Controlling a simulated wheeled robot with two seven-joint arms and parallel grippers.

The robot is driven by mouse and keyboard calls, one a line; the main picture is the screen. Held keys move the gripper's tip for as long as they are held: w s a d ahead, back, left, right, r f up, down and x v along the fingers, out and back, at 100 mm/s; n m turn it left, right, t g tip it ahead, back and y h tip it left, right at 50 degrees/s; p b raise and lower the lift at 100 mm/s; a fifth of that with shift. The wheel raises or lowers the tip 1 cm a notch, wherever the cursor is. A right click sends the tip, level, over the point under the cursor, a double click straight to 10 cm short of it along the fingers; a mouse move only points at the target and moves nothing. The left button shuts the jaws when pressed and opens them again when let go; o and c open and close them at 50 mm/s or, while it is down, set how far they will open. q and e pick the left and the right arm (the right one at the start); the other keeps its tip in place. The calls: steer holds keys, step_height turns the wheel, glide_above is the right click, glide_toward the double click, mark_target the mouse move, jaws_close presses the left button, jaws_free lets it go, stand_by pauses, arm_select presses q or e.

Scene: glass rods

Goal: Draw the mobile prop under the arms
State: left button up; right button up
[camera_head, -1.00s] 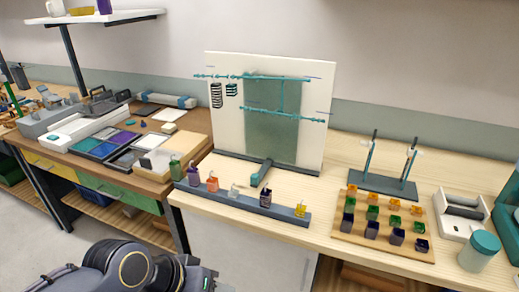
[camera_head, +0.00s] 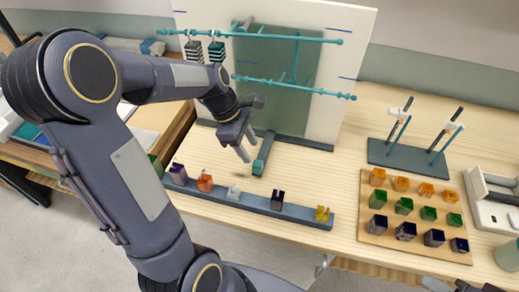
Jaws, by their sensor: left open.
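The mobile has two teal arms, an upper rod (camera_head: 262,35) and a lower rod (camera_head: 295,87), in front of a pale upright board (camera_head: 345,62). Striped weights (camera_head: 194,51) hang at the left of the upper rod. The mobile prop, a short teal-ended piece (camera_head: 259,166), sits low at the near end of a dark bar (camera_head: 266,146) that runs out from the board's foot. My left gripper (camera_head: 246,152) is open, pointing down just left of the prop. Whether a finger touches it I cannot tell. My right gripper is not clearly seen.
A blue-grey rail (camera_head: 300,213) with several small coloured pieces lies in front of the prop. To the right are a wooden tray (camera_head: 375,231) of coloured blocks and a dark stand (camera_head: 405,156) with two posts. Bare table lies between rail and tray.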

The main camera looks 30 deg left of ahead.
mark_target(257, 163)
arm_select(q)
steer(key=x, duration=0.7)
steer(key=shift+s, duration=0.1)
steer(key=shift+c, duration=0.2)
